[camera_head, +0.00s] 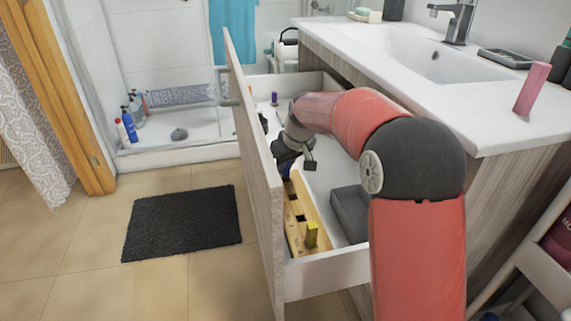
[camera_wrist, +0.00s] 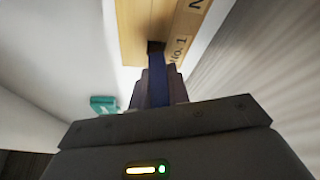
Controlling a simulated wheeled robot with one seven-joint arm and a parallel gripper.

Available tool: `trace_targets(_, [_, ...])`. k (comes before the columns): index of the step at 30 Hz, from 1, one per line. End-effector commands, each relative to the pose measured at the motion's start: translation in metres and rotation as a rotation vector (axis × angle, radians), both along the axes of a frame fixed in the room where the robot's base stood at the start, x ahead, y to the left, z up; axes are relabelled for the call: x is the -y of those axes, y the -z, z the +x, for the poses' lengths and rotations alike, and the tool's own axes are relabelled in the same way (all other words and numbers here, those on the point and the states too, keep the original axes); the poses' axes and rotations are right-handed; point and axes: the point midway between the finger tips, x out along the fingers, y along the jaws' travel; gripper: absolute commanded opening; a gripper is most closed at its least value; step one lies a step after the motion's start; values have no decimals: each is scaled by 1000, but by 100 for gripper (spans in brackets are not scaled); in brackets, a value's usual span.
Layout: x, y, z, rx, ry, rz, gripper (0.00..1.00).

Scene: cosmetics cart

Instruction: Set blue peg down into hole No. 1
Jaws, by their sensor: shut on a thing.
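The blue peg (camera_wrist: 157,78) is held between the fingers of my gripper (camera_wrist: 158,98), its far end at a dark square hole in the wooden board (camera_wrist: 133,25). The label "No. 1" (camera_wrist: 180,48) is beside this hole. Part of the hole shows dark past the peg's end; I cannot tell whether the tip is inside. In the head view the board (camera_head: 294,238) lies in the open drawer along its left wall, and my gripper (camera_head: 290,162) is over its far end. My gripper and arm hide most of the peg there.
A dark grey box (camera_head: 350,213) lies right of the board. A small purple item (camera_head: 274,98) stands farther back in the drawer. The drawer's front panel (camera_head: 258,190) rises close on the left. A teal item (camera_wrist: 103,104) shows in the wrist view.

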Motion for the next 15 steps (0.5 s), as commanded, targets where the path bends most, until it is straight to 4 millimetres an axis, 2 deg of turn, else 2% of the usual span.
trace_targets(14, [0, 12, 0, 1, 0, 1, 0])
trace_targets(15, [0, 12, 0, 1, 0, 1, 22])
